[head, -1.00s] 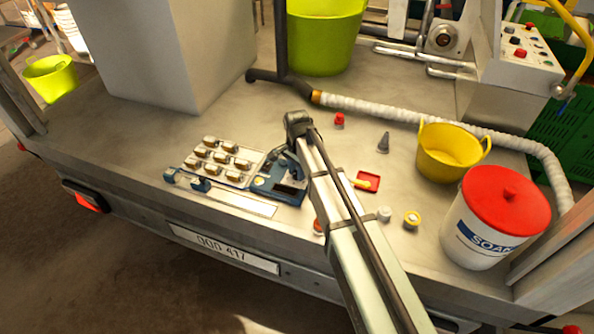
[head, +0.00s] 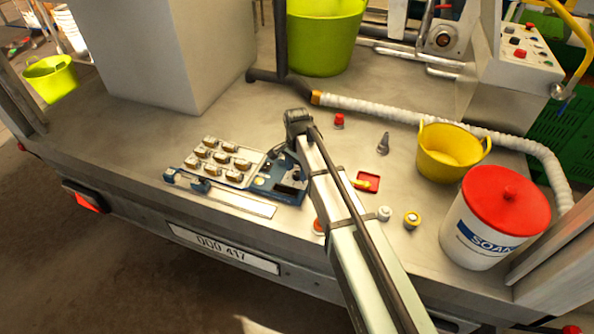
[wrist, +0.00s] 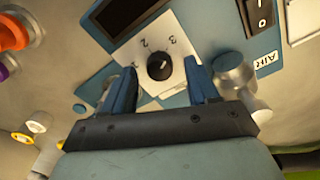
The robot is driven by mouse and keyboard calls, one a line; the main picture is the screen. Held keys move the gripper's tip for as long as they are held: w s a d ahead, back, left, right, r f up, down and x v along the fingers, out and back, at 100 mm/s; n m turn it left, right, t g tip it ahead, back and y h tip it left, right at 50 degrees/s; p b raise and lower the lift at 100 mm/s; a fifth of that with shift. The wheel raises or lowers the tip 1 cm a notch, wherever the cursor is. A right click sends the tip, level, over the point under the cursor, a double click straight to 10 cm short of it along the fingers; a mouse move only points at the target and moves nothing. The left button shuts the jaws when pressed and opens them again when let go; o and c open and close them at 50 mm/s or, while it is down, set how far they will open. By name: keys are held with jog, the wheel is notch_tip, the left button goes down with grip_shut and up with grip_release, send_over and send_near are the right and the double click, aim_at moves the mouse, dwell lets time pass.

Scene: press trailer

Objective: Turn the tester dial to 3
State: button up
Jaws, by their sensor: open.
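The tester (head: 289,196) is a blue panel near the trailer's front edge, partly hidden by my arm in the head view. In the wrist view its dial (wrist: 159,66) is a round black knob on a white plate (wrist: 178,45) marked 1, 2 and 3. A small pale mark shows on the knob; which number it points at is hard to tell. My gripper (wrist: 161,84) is open, with one blue finger on each side of the dial and gaps between them and the knob. Contact with the plate cannot be told.
On the tester are a dark display (wrist: 125,12), a black rocker switch (wrist: 262,14) and a silver knob (wrist: 233,76). A tray of several small parts (head: 222,162) lies to its left. A yellow tub (head: 450,155) and a soap bucket (head: 493,220) stand at right.

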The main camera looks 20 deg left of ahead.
aim_at(297, 173)
notch_tip(297, 173, up, 13)
dwell(0.5)
dwell(0.3)
jog(key=shift+m, duration=0.6)
notch_tip(297, 173, down, 14)
jog(key=shift+r, duration=0.1)
jog(key=shift+c, duration=0.4)
jog(key=c, duration=1)
jog(key=shift+o, duration=0.2)
